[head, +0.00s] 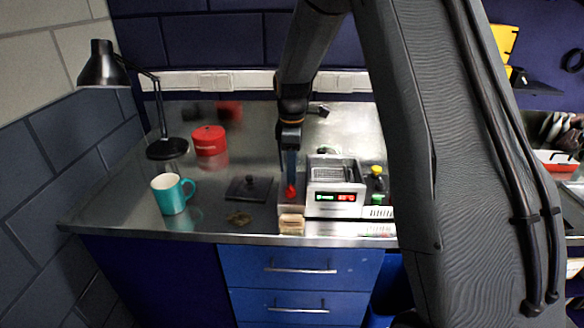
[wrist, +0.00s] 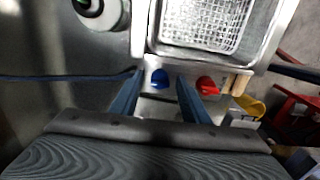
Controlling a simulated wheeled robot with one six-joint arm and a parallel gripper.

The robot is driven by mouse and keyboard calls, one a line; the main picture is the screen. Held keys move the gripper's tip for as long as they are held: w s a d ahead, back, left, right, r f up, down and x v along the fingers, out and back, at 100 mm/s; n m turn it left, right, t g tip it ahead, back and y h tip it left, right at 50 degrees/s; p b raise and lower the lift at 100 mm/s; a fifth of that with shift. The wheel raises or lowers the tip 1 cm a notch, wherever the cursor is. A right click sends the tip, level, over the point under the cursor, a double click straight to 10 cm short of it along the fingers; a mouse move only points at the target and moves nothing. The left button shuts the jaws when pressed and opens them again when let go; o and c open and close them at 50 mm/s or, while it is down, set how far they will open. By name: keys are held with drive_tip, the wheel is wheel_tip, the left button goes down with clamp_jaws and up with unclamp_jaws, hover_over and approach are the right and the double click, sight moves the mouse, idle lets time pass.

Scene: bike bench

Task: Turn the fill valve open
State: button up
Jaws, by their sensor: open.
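A metal bath unit (head: 335,193) with a lit green and red display stands on the steel bench. Its open basin with a wire basket shows in the wrist view (wrist: 203,24). A blue knob (wrist: 158,79) and a red knob (wrist: 207,86) sit side by side next to the basin; which one is the fill valve is not labelled in view. My gripper (wrist: 160,74) is open, its two blue fingers on either side of the blue knob; contact cannot be told. In the head view my gripper (head: 290,174) points down left of the unit, with the red knob (head: 291,192) visible.
A dark lid (head: 249,187), a teal mug (head: 172,194), a red container (head: 209,140) and a black lamp (head: 103,66) stand to the left. A wooden block (head: 291,224) is at the front edge. A yellow-topped bottle (head: 376,173) stands right of the unit.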

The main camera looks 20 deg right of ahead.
drive_tip(key=c, duration=1.1)
drive_tip(key=shift+o, duration=0.2)
drive_tip(key=m, duration=0.3)
drive_tip(key=shift+m, duration=0.4)
drive_tip(key=m, duration=0.3)
drive_tip(key=shift+r+m, duration=0.1)
drive_tip(key=shift+m, duration=0.2)
drive_tip(key=m, duration=0.6)
drive_tip(key=shift+w, duration=0.1)
